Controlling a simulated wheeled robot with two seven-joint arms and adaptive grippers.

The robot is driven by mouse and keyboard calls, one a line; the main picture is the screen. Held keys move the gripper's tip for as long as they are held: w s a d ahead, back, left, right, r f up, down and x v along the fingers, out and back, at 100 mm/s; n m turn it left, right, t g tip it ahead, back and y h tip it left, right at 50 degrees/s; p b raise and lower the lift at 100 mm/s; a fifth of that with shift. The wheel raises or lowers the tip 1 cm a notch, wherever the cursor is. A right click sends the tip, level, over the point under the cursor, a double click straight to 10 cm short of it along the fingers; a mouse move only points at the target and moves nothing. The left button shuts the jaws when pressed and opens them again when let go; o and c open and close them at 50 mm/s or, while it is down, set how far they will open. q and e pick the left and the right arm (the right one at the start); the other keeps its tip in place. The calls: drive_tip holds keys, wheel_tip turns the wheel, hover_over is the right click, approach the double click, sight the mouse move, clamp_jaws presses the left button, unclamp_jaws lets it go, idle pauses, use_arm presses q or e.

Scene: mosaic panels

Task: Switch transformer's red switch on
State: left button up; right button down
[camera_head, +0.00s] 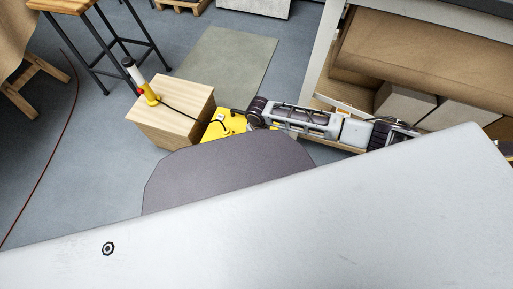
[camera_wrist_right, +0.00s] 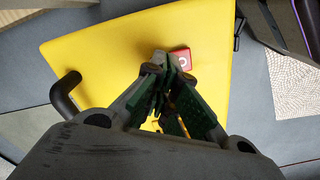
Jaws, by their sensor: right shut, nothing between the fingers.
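The yellow transformer (camera_head: 228,124) stands on the floor beside a wooden block, partly hidden by my own body. In the right wrist view its yellow face (camera_wrist_right: 100,50) fills much of the picture. The red switch (camera_wrist_right: 183,57) with a white mark sits on that face. My right gripper (camera_wrist_right: 166,66) is shut and empty, its fingertips just left of the switch and partly overlapping it in the picture. I cannot tell whether they touch it. The switch cannot be made out in the head view. My left gripper is not in view.
The wooden block (camera_head: 173,110) carries a yellow and white tool (camera_head: 142,82) with a dark cable. A dark curved handle (camera_wrist_right: 66,95) sticks out at the transformer's left in the wrist view. A shelf with brown material (camera_head: 430,60) stands at the right. A stool (camera_head: 98,28) stands back left.

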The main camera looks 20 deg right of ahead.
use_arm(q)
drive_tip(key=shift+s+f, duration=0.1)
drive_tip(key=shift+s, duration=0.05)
use_arm(e)
drive_tip(key=shift+f, duration=0.1)
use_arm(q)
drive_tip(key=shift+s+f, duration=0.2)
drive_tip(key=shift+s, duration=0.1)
use_arm(e)
drive_tip(key=shift+f, duration=0.1)
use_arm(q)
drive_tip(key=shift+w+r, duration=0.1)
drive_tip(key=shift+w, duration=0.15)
use_arm(e)
drive_tip(key=shift+f, duration=0.2)
